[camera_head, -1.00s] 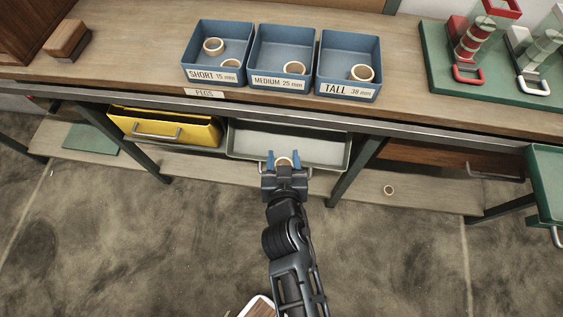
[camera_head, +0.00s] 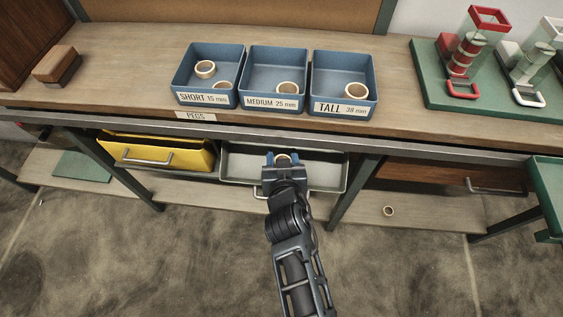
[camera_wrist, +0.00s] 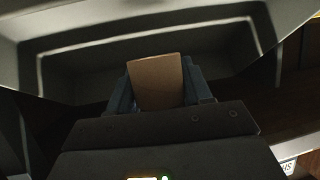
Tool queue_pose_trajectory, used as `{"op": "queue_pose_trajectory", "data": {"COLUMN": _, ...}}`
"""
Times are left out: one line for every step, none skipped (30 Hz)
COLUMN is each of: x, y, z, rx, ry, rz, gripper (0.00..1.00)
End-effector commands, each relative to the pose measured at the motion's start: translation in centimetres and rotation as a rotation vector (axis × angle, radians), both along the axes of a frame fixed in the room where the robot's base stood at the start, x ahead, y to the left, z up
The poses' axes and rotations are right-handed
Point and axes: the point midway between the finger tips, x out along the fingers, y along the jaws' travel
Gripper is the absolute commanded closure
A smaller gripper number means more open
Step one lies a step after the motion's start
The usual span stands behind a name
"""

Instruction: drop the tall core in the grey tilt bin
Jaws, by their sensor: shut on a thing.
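My gripper (camera_head: 283,163) is shut on a pale tan core (camera_head: 283,157), which stands up between the blue fingertips. The core also shows in the wrist view (camera_wrist: 157,82) as a brown upright shape. The grey tilt bin (camera_head: 325,172) is tipped open under the bench edge. In the head view my gripper overlaps the bin's front and opening. In the wrist view the bin's walls (camera_wrist: 62,68) rise behind and beside the core. My gripper hides part of the bin, and the bin floor below the core cannot be seen clearly.
A yellow tilt bin (camera_head: 190,157) hangs just left. Blue boxes marked SHORT (camera_head: 208,98), MEDIUM (camera_head: 271,102) and TALL (camera_head: 345,107) stand on the bench above, each with cores inside. A loose ring (camera_head: 389,211) lies on the low shelf. A table leg (camera_head: 352,195) stands right of the grey bin.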

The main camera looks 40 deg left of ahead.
Motion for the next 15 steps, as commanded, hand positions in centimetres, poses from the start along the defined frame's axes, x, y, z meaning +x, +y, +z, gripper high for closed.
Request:
{"op": "queue_pose_trajectory", "data": {"x": 0.09, "y": 0.04, "z": -0.05, "rx": 0.000, "ry": 0.000, "rz": 0.000, "gripper": 0.79}}
{"op": "queue_pose_trajectory", "data": {"x": 0.11, "y": 0.06, "z": -0.05, "rx": 0.000, "ry": 0.000, "rz": 0.000, "gripper": 0.79}}
{"op": "queue_pose_trajectory", "data": {"x": 0.14, "y": 0.07, "z": -0.05, "rx": 0.001, "ry": 0.001, "rz": 0.000, "gripper": 0.79}}
{"op": "queue_pose_trajectory", "data": {"x": 0.14, "y": 0.07, "z": -0.04, "rx": 0.001, "ry": 0.001, "rz": 0.000, "gripper": 0.79}}
{"op": "queue_pose_trajectory", "data": {"x": 0.15, "y": 0.08, "z": -0.05, "rx": 0.001, "ry": 0.001, "rz": 0.000, "gripper": 0.79}}
{"op": "queue_pose_trajectory", "data": {"x": 0.14, "y": 0.07, "z": -0.04, "rx": 0.000, "ry": 0.001, "rz": 0.000, "gripper": 0.79}}
{"op": "queue_pose_trajectory", "data": {"x": 0.15, "y": 0.07, "z": -0.03, "rx": 0.001, "ry": 0.001, "rz": 0.000, "gripper": 0.79}}
{"op": "queue_pose_trajectory", "data": {"x": 0.15, "y": 0.07, "z": -0.03, "rx": 0.001, "ry": 0.001, "rz": 0.000, "gripper": 0.79}}
{"op": "queue_pose_trajectory", "data": {"x": 0.15, "y": 0.07, "z": -0.03, "rx": 0.001, "ry": 0.001, "rz": 0.000, "gripper": 0.79}}
{"op": "queue_pose_trajectory", "data": {"x": 0.15, "y": 0.07, "z": -0.03, "rx": 0.001, "ry": 0.001, "rz": 0.000, "gripper": 0.79}}
{"op": "queue_pose_trajectory", "data": {"x": 0.15, "y": 0.07, "z": -0.03, "rx": 0.001, "ry": 0.001, "rz": 0.000, "gripper": 0.48}}
{"op": "queue_pose_trajectory", "data": {"x": 0.15, "y": 0.06, "z": -0.03, "rx": 0.001, "ry": 0.001, "rz": 0.000, "gripper": 0.44}}
{"op": "queue_pose_trajectory", "data": {"x": 0.15, "y": 0.06, "z": -0.03, "rx": 0.001, "ry": 0.001, "rz": 0.000, "gripper": 0.41}}
{"op": "queue_pose_trajectory", "data": {"x": 0.15, "y": 0.06, "z": -0.03, "rx": 0.001, "ry": 0.001, "rz": 0.000, "gripper": 0.38}}
{"op": "queue_pose_trajectory", "data": {"x": 0.14, "y": 0.06, "z": -0.04, "rx": 0.001, "ry": 0.001, "rz": 0.000, "gripper": 0.35}}
